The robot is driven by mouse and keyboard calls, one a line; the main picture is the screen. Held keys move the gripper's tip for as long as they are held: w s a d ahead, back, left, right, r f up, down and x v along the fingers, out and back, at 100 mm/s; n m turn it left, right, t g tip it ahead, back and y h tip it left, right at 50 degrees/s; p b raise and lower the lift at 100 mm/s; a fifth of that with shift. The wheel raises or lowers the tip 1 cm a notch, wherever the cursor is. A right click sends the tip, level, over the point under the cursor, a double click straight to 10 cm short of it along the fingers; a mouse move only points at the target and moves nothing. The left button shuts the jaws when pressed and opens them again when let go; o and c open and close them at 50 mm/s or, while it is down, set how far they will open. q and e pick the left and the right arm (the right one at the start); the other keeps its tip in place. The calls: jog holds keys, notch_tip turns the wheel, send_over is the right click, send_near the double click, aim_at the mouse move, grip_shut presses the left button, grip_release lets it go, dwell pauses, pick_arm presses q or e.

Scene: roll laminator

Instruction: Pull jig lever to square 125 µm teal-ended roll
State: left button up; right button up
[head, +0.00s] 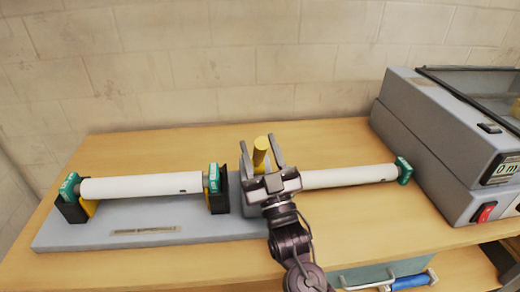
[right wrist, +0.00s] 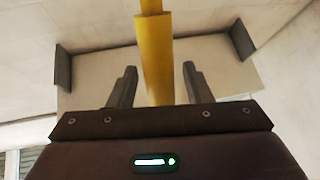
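A white roll with teal ends (head: 140,186) lies in black and yellow cradles on the grey jig base (head: 80,236). A second white teal-ended roll (head: 350,176) lies on the table to the right, its left end hidden behind my right gripper. Thickness markings are not readable. The yellow jig lever (head: 260,150) stands up at the jig's right end. My right gripper (head: 258,148) is open, with its fingers on either side of the lever. In the right wrist view the yellow lever (right wrist: 155,60) runs between the spread fingers, with gaps on both sides. My left gripper is out of view.
A grey laminator (head: 425,135) with a small display and a red switch stands at the right. A plain block wall (head: 200,60) rises behind the wooden table (head: 340,225). A teal box with a handle (head: 375,275) and a blue roll (head: 410,281) show below the front edge.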

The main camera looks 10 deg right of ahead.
jog(key=shift+s+f, duration=0.15)
jog(key=shift+f, duration=0.1)
jog(key=b+v, duration=0.2)
jog(key=v, duration=0.5)
jog(key=shift+s, duration=0.15)
jog(key=shift+c, duration=0.5)
